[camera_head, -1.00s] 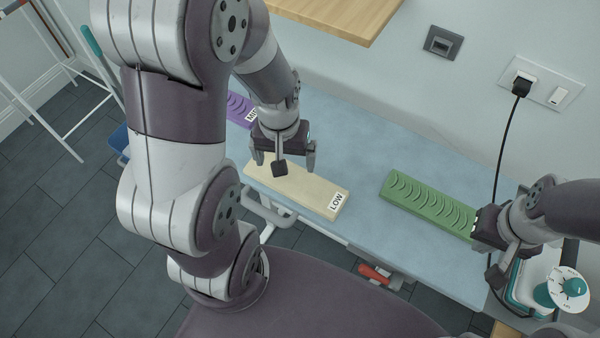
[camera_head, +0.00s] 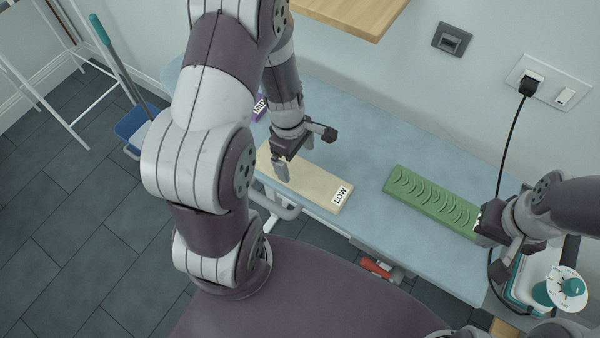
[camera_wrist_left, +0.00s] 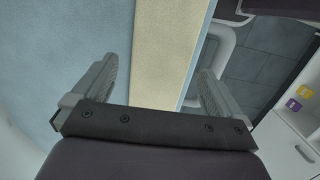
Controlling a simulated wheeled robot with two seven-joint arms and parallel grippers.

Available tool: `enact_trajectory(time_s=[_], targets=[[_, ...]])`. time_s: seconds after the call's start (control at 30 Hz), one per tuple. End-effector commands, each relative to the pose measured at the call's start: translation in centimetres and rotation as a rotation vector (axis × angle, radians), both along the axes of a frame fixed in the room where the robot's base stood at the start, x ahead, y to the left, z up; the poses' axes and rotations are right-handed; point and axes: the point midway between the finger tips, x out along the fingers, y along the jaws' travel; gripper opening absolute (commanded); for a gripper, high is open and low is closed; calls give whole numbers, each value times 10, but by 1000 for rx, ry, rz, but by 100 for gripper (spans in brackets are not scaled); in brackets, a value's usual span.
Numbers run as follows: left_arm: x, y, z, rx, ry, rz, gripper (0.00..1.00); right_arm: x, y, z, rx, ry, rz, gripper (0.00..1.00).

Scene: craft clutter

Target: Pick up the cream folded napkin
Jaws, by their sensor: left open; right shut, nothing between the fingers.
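The cream folded napkin (camera_head: 312,186) is a long, flat cream slab with a "LOW" label at its right end. It lies near the front edge of the blue-topped table. My left gripper (camera_head: 292,160) is open above its left part, with one finger in front of it in the head view. In the left wrist view, the napkin (camera_wrist_left: 170,55) runs as a cream strip between the two spread fingers (camera_wrist_left: 157,88). Whether the fingers touch it is unclear. My right gripper (camera_head: 484,228) is shut and empty by the right end of a green ridged block.
The green ridged block (camera_head: 430,200) lies right of the napkin. A purple "MED" piece (camera_head: 260,107) is mostly hidden behind my left arm. A white device with a teal dial (camera_head: 568,288) stands far right. The blue table (camera_head: 365,165) is clear between napkin and green block.

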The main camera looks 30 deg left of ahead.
Motion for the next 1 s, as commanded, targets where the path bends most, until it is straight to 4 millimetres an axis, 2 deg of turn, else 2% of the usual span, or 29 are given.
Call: enact_trajectory(time_s=[0.2,0.47,0.5,0.57,0.6,0.63,0.87,1.0], targets=[[-4,-10,-41,-1,4,0,100,0,0,-8,0,0,0,0],[-3,-10,-46,0,1,-1,100,0,0,-7,0,0,0,0],[-3,-10,-46,0,1,-1,97,0,0,-7,0,0,0,0],[-3,-10,-46,0,1,-1,77,0,0,-7,0,0,0,0],[-3,-10,-46,0,1,-1,64,0,0,-7,0,0,0,0],[-3,-10,-46,0,1,-1,58,0,0,-7,0,0,0,0],[-3,-10,-46,0,1,-1,58,0,0,-7,0,0,0,0],[-2,-10,-39,0,0,-3,58,0,0,-5,0,0,0,0]])
